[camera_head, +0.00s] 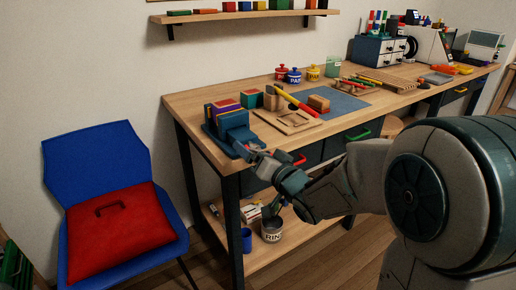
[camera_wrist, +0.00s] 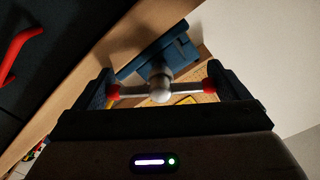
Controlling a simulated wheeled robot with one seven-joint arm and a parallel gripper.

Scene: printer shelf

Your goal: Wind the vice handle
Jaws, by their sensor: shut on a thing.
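The blue vice (camera_head: 232,132) is mounted at the near left corner of the wooden workbench. In the wrist view its blue body (camera_wrist: 165,54) shows ahead of my gripper. The vice handle (camera_wrist: 136,90) is a grey bar with red end knobs, crossing a round grey screw head (camera_wrist: 160,86). My gripper (camera_head: 262,160) is at the vice's front, just off the bench edge. In the wrist view my gripper (camera_wrist: 162,88) has one finger at each end of the bar, shut on the handle. In the head view the handle is mostly hidden by my gripper.
The workbench (camera_head: 190,102) holds coloured blocks, a wooden tray (camera_head: 287,121) and a blue mat (camera_head: 340,103) near the vice. A red drawer handle (camera_wrist: 18,52) is close by on the left in the wrist view.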

